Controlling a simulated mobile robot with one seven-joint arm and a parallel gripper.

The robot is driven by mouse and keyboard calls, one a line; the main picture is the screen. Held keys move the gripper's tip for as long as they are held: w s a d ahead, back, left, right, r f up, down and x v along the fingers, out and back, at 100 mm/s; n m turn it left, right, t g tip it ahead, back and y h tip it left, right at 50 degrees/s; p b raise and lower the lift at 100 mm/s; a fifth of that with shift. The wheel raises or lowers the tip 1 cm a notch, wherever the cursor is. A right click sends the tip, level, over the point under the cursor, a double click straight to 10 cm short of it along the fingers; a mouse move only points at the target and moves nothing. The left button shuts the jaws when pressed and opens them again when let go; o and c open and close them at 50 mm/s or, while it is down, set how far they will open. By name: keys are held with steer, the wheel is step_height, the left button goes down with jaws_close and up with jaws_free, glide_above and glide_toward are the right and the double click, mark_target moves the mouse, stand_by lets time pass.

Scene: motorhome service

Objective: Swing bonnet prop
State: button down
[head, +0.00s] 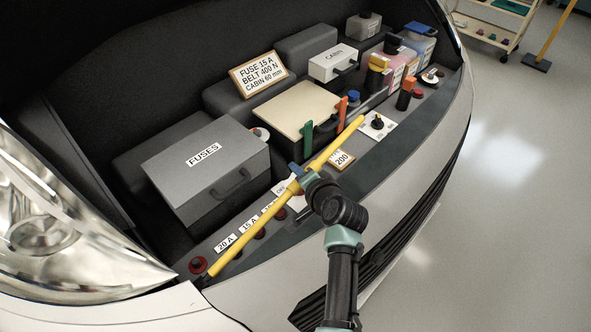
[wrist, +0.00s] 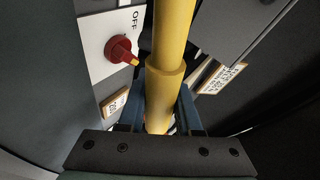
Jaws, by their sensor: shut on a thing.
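The bonnet prop is a yellow rod (head: 247,228) in the head view. It lies slantwise along the front ledge of the engine bay, from the lower left near the headlight up to the right. My gripper (head: 297,172) is shut on the rod right of its middle. In the wrist view the yellow rod (wrist: 171,45) runs up through the picture, with a thicker collar, between the blue fingers of my gripper (wrist: 160,118). The rod's lower left end (head: 203,281) is by the ledge corner. The bonnet itself is not clearly seen.
A grey FUSES box (head: 205,165) stands behind the rod. A red knob (wrist: 121,50) by an OFF label is close left of the rod in the wrist view. Battery clamps (head: 307,138), bottles (head: 378,75) and a CABIN box (head: 333,63) stand farther right. Open floor (head: 520,150) lies right.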

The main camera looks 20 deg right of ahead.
steer(key=shift+f, duration=0.1)
steer(key=c, duration=0.6)
jaws_free()
steer(key=v, duration=1.3)
